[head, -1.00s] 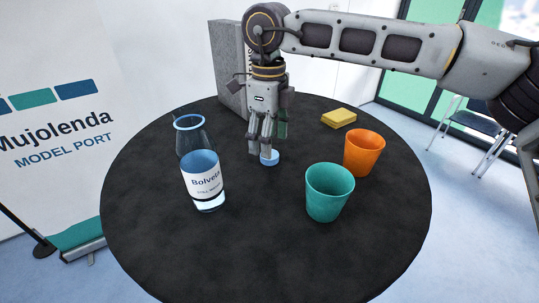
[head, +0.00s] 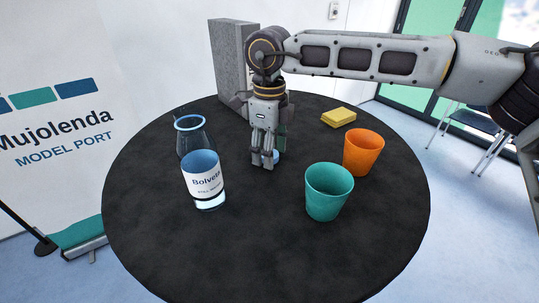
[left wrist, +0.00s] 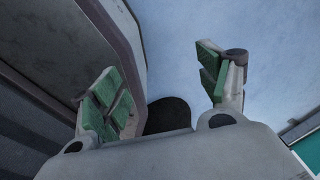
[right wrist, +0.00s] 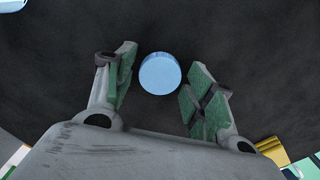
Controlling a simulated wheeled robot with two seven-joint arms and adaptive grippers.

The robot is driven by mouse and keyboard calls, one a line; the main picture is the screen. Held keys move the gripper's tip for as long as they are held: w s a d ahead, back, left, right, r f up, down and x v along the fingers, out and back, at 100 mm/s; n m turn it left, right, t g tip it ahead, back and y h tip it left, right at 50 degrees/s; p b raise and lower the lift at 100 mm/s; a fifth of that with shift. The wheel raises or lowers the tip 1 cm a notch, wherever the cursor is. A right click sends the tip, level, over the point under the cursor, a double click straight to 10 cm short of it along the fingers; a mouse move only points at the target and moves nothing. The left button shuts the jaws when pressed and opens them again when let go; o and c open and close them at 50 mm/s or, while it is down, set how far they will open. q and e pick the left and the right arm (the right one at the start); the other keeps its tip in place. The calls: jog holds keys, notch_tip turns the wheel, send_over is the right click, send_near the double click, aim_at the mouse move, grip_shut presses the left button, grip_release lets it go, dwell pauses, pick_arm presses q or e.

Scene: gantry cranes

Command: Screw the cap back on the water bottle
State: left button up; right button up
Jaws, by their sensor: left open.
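The water bottle (head: 203,184) stands upright and uncapped at the left of the round table, clear with a white "Bolveta" label. The light blue cap (head: 276,156) lies on the table to its right, partly hidden behind my right gripper's fingers. My right gripper (head: 263,162) points down with its fingertips low, near the cap. In the right wrist view the cap (right wrist: 160,73) lies between the open fingers, with a gap on both sides. My left gripper (left wrist: 165,75) is open and empty, away from the tabletop; the head view does not show it.
A teal cup (head: 328,193) and an orange cup (head: 363,152) stand to the right of the cap. A yellow sponge (head: 339,117) lies behind them. A grey block (head: 228,60) stands at the back. The front of the table (head: 250,260) is clear.

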jog(key=c, duration=0.4)
jog(key=shift+o, duration=0.2)
jog(key=shift+r, duration=0.65)
notch_tip(320, 180, up, 7)
jog(key=shift+f+b, duration=0.1)
jog(key=shift+b, duration=0.2)
pick_arm(q)
jog(key=shift+w+f, duration=0.25)
jog(key=shift+w, duration=0.55)
pick_arm(e)
jog(key=shift+r, duration=0.95)
